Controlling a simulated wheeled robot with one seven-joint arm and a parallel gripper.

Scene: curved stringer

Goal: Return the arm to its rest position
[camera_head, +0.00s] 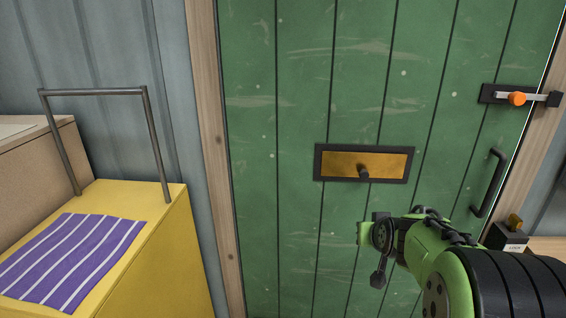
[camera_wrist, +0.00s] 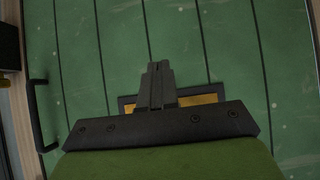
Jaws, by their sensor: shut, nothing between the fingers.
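My gripper (camera_head: 379,278) is at the end of my green and black arm, in the lower right of the head view, in front of the green door (camera_head: 300,90). In the wrist view my gripper (camera_wrist: 158,76) has its two dark fingers together with nothing between them. The fingers cover part of the brass plate (camera_wrist: 197,100) there. In the head view the arm reaches in from the lower right corner, bent, with its end below the brass plate. No contact with the door can be made out.
The door has a brass plate (camera_head: 337,164) in a dark frame, a dark handle (camera_head: 490,184) and a latch with an orange knob (camera_head: 517,98). A small dark box (camera_head: 508,238) is near the arm. A yellow cabinet (camera_head: 160,255) with a purple striped cloth (camera_head: 70,258) stands left.

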